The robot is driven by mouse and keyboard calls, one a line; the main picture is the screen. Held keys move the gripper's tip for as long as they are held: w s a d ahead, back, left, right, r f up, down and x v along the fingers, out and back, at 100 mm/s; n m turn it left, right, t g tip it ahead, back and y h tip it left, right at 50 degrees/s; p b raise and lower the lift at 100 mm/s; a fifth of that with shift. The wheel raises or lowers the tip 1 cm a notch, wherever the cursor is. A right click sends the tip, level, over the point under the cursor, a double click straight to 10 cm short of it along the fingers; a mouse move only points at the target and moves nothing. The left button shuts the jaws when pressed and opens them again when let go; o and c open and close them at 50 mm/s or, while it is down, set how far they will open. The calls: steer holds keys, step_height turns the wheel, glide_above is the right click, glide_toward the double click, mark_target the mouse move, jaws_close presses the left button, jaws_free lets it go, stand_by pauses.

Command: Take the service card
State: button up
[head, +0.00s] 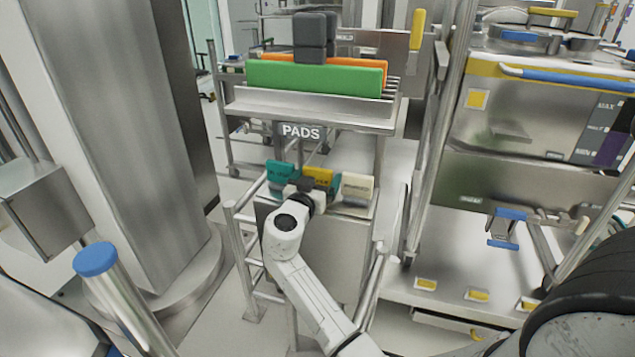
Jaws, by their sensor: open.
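Three small cards stand in a row on a metal stand below the PADS sign: a teal card (280,172), a yellow card (319,176) and a cream card (357,186). Their print is too small to read, so I cannot tell which is the service card. My gripper (304,185) is open, in front of the row between the teal and yellow cards. It covers the lower parts of these two cards. Its fingertips are small and partly hidden by my wrist; I cannot tell whether they touch a card.
Above the cards is a metal shelf (310,106) with green (315,78) and orange pads and a dark block. A steel column (125,120) stands left. A steel machine (540,130) with a blue handle is right. A blue-capped post (96,260) is near left.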

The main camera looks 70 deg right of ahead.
steer(key=shift+c, duration=0.3)
steer(key=c, duration=0.7)
